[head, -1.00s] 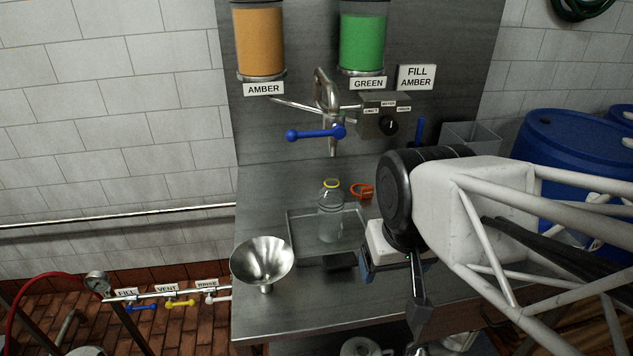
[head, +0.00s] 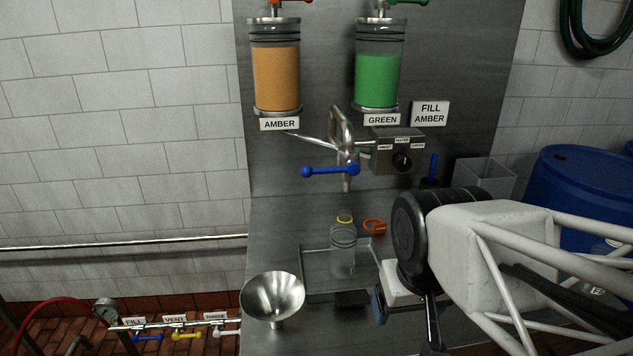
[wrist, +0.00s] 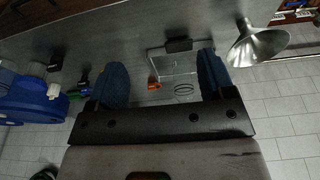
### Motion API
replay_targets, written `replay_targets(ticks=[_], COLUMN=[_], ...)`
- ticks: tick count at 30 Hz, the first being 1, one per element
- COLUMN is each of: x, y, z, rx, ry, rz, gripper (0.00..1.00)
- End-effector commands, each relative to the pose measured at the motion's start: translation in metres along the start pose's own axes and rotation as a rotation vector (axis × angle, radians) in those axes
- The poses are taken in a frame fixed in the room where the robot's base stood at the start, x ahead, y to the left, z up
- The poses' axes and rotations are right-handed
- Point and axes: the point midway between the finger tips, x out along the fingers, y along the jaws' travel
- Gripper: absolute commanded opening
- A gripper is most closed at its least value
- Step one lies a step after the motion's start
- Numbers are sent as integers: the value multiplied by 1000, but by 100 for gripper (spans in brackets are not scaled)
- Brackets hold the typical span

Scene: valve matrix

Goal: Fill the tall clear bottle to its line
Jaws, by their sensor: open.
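The tall clear bottle (head: 343,258) stands upright in a shallow tray (head: 318,290) on the steel bench, below the spout (head: 347,184). It has a yellow ring near its top, and I see no coloured fill in it. A blue-handled lever (head: 330,171) is at the spout. The amber tank (head: 275,80) and green tank (head: 378,80) hang above, with a "FILL AMBER" sign (head: 430,113) at right. My gripper (wrist: 163,72) is open with nothing between its blue fingers; in the head view it is right of the bottle, apart from it.
A steel funnel (head: 272,297) is at the bench's front left. A selector box with a knob (head: 402,161) is on the back panel. A clear bin (head: 485,178) and blue drums (head: 575,200) are at right.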

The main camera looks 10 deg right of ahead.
Motion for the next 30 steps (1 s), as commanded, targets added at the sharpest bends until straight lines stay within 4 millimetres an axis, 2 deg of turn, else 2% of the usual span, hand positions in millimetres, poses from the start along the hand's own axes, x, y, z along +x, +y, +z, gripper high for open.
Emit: replay_targets(ticks=[10, 17, 24, 25, 30], x=[0, -3, -19, -23, -44], y=[0, -1, -4, -5, -10], z=[0, -4, -29, -34, -68], rx=[0, 0, -1, -1, -1], ry=[0, -5, -33, -37, -75], rz=[0, -1, -4, -4, -8], gripper=[75, 40, 3, 0, 0])
